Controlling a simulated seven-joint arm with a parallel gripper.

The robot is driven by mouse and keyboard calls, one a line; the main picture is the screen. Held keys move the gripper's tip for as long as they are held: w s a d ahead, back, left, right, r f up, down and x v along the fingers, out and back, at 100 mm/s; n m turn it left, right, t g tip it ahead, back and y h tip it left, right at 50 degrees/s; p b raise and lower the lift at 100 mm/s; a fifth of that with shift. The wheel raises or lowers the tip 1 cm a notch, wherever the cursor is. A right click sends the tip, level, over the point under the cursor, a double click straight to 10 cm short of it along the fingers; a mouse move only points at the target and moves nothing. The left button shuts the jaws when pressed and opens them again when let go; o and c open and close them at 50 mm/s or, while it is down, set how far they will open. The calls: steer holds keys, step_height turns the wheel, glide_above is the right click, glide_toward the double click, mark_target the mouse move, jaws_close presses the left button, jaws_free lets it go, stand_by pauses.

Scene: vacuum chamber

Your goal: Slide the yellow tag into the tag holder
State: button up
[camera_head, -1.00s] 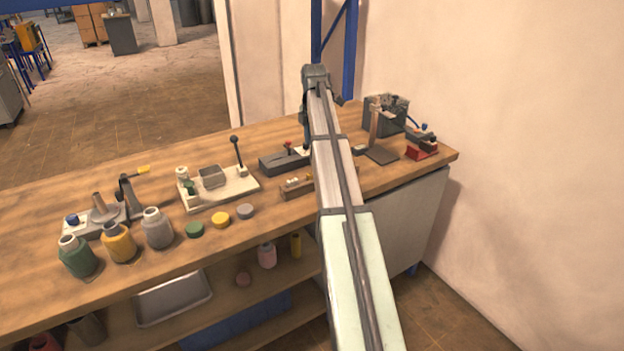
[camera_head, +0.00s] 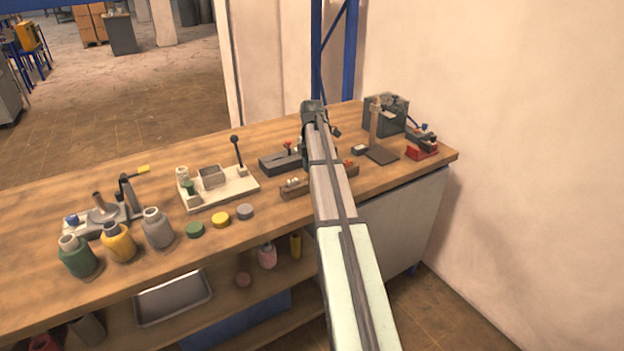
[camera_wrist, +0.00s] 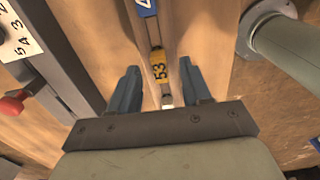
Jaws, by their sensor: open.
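In the wrist view the yellow tag (camera_wrist: 159,70), marked 53, sits in the slot of a narrow wooden rack (camera_wrist: 174,35). The rack also shows in the head view (camera_head: 294,190), partly behind my arm. My gripper (camera_wrist: 159,66) is open, with one finger on each side of the rack and the yellow tag between them. I see no finger contact with the tag. In the head view my arm hides the fingers and the yellow tag. I cannot tell for sure which thing is the tag holder.
A blue tag (camera_wrist: 147,7) and a small white piece (camera_wrist: 167,100) share the rack. A dark grey device with a red knob (camera_wrist: 12,103) lies left of the gripper. A pale cylindrical post (camera_wrist: 290,48) rises at the right. A stand (camera_head: 381,154) and red-based fixture (camera_head: 422,152) are farther right.

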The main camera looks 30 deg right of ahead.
steer(key=shift+f, duration=0.5)
jaws_close()
